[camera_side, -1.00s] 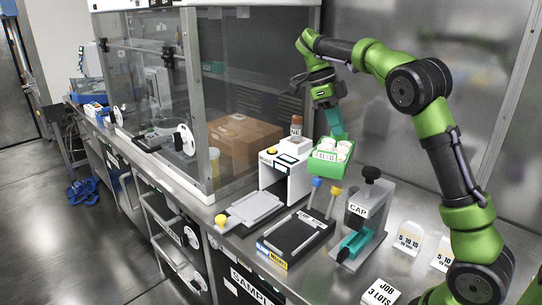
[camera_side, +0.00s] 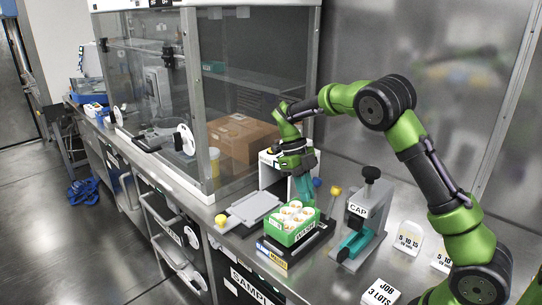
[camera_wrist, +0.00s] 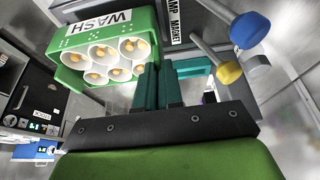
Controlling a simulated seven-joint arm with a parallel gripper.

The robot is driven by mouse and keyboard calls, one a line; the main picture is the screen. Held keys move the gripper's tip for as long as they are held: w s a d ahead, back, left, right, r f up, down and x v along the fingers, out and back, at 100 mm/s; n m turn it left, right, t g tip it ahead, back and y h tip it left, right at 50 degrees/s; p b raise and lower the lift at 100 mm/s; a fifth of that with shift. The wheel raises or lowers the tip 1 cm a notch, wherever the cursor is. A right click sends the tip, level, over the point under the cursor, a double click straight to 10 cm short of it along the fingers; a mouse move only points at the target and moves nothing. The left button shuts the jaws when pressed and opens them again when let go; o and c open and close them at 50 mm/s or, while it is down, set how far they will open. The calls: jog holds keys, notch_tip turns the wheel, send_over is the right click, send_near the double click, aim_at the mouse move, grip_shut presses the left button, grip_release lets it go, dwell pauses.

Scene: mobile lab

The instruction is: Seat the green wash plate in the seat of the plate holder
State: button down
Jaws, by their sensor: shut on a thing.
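The green wash plate (camera_side: 284,233), a green block with several white wells, is over the black plate holder (camera_side: 318,240) in the side view. In the wrist view the plate (camera_wrist: 62,52) is at upper left, with its WASH label showing. My gripper (camera_side: 305,195) is shut on the plate's right edge, teal fingers pointing down. The fingers also show in the wrist view (camera_wrist: 160,88). The plate covers most of the holder, so its seat is hidden. I cannot tell whether the plate touches the holder.
A yellow-knobbed lever (camera_side: 336,191) and a blue-knobbed one (camera_side: 317,182) stand behind the holder. The CAP press (camera_side: 368,212) is close on the right. A grey flat plate (camera_side: 252,210) lies on the left. A white box-like device (camera_side: 268,172) stands behind.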

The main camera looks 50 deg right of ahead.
jog(key=shift+f, duration=1.3)
jog(key=c, duration=1.3)
grip_release()
jog(key=shift+f, duration=0.15)
